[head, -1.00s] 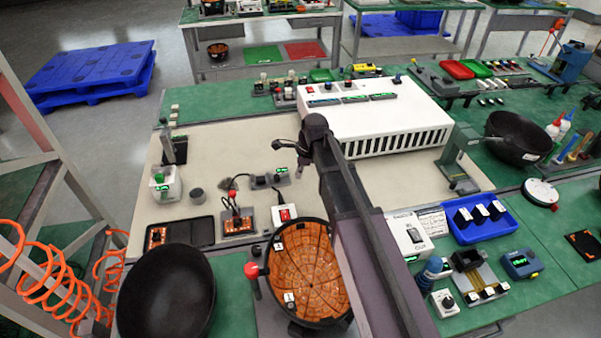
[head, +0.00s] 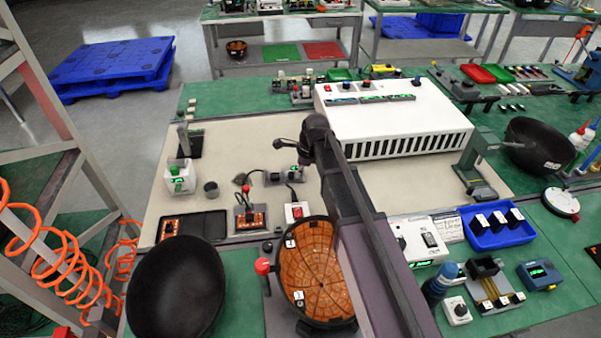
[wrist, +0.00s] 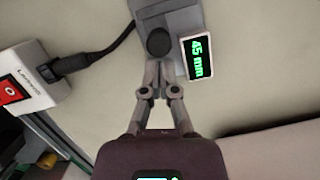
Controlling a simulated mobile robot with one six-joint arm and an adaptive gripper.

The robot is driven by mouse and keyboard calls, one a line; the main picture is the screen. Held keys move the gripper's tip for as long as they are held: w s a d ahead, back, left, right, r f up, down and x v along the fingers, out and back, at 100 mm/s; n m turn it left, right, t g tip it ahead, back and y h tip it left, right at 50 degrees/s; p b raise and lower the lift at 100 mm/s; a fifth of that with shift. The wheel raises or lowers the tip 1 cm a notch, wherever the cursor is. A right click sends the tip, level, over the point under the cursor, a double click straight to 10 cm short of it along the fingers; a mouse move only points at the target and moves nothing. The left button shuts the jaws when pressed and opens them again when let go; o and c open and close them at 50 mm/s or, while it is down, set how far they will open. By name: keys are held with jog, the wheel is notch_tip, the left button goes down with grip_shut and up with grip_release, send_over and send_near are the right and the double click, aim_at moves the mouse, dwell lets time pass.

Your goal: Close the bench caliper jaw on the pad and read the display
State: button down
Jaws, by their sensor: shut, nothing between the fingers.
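The bench caliper (wrist: 170,22) shows in the wrist view as a grey base with a round black knob or pad (wrist: 158,42) on it. Its display (wrist: 197,57) glows green and reads 45 mm, turned sideways. My gripper (wrist: 157,90) is shut and empty, its fingertips just below the black round part; I cannot tell whether they touch it. In the head view the caliper (head: 272,177) lies on the beige mat, left of my arm, with its small green display (head: 302,169). The jaw gap is not clear in either view.
A white switch box with a red button (wrist: 22,88) and black cable stands left of the caliper. In the head view, a white bench unit (head: 390,120) stands behind right. An orange-lined bowl (head: 315,275) and a black bowl (head: 177,290) stand in front.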

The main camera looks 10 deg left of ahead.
jog(key=shift+s+a, duration=0.15)
jog(key=shift+a, duration=0.4)
jog(key=shift+s+a, duration=0.15)
jog(key=shift+a, duration=0.35)
jog(key=shift+d, duration=0.2)
jog(key=shift+d, duration=0.5)
jog(key=d, duration=0.1)
jog(key=d+r+p, duration=0.1)
jog(key=d, duration=0.1)
jog(key=shift+w+r+p, duration=0.1)
jog(key=shift+r+p, duration=0.15)
jog(key=shift+p, duration=0.05)
jog(key=p+v, duration=0.8)
jog(key=shift+r, duration=0.15)
jog(key=shift+d, duration=0.15)
